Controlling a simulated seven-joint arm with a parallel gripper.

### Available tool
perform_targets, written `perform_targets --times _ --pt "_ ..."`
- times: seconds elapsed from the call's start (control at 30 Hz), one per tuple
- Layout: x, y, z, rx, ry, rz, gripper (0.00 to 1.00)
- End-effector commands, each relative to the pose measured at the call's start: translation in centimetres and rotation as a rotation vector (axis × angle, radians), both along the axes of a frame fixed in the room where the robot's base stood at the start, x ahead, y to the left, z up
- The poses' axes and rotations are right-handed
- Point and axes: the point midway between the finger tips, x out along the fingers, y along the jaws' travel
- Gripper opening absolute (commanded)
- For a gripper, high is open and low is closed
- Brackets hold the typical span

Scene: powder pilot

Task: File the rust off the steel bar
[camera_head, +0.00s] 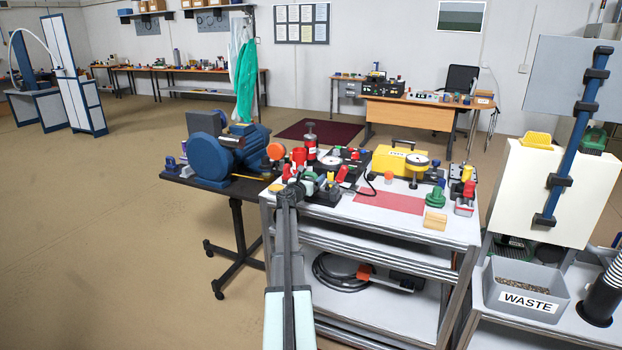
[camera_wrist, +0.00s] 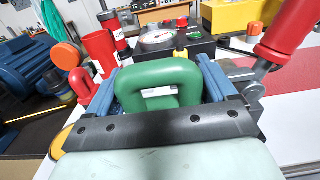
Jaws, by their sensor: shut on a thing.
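My gripper (camera_wrist: 160,92) is shut on a green block with a looped handle (camera_wrist: 145,90), held between its two blue finger pads. A small white label shows on the green block. In the head view my gripper (camera_head: 294,188) is at the near left corner of the trolley top, among small tools. The green block's lower side is hidden by my gripper in the wrist view, so I cannot tell whether it touches the surface. I cannot make out a steel bar, rust or a file in either view.
A red-handled clamp (camera_wrist: 278,40) stands close right of my gripper. A red cup (camera_wrist: 100,50) and a dial gauge (camera_wrist: 158,38) stand beyond. A blue motor (camera_head: 225,155) is left; a waste bin (camera_head: 525,290) is right.

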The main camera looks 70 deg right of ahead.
Motion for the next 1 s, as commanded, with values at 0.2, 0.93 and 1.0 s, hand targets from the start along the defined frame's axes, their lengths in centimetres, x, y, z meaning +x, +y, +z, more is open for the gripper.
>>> perform_targets --times 0.2,0.93,1.0 --pt "0.1 -1.6 -0.1 0.000 -0.001 0.000 0.50" --pt "0.0 -3.3 5.5 -0.003 0.000 0.001 0.50" --pt "0.0 -3.3 6.1 -0.002 -0.002 0.001 0.50"
